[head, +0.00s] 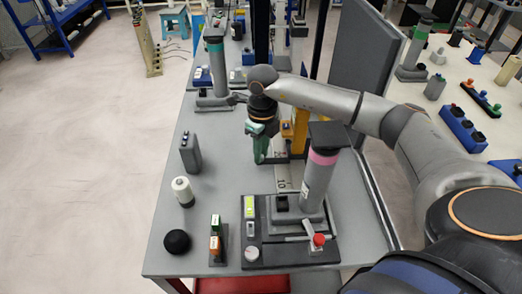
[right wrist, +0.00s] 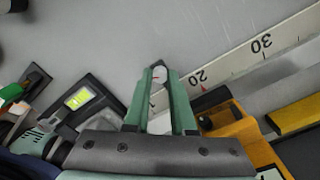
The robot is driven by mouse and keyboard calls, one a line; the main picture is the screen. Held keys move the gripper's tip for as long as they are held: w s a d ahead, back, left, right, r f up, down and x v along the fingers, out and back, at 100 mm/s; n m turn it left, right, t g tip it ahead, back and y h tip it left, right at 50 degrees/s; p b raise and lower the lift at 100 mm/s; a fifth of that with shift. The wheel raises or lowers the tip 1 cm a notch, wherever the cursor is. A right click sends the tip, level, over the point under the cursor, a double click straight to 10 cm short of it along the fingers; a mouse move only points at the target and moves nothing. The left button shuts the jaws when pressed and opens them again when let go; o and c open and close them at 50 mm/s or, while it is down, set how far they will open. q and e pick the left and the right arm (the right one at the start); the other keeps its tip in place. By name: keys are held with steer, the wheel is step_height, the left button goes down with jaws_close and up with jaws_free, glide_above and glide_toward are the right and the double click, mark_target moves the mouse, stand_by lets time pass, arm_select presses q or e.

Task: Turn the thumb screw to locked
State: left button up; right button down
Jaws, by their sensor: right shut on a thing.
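My right gripper (head: 262,150) has green fingers and points down beside a yellow-orange carriage (head: 298,132) on a ruled rail (head: 283,178). The carriage (right wrist: 235,130) also shows right of the fingers, near the rail's 20 mark (right wrist: 200,77). My left gripper is not in view.
A pink-banded grey column (head: 319,180) on a dark base stands in front of the rail. A teal-topped column (head: 216,70) stands behind left. A grey panel (head: 362,60) rises behind right.

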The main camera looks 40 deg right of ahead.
steer(key=c, duration=0.8)
jaws_free()
steer(key=shift+o, duration=0.2)
steer(key=shift+r, duration=0.15)
step_height(320, 180, up, 12)
steer(key=shift+d+r, duration=0.15)
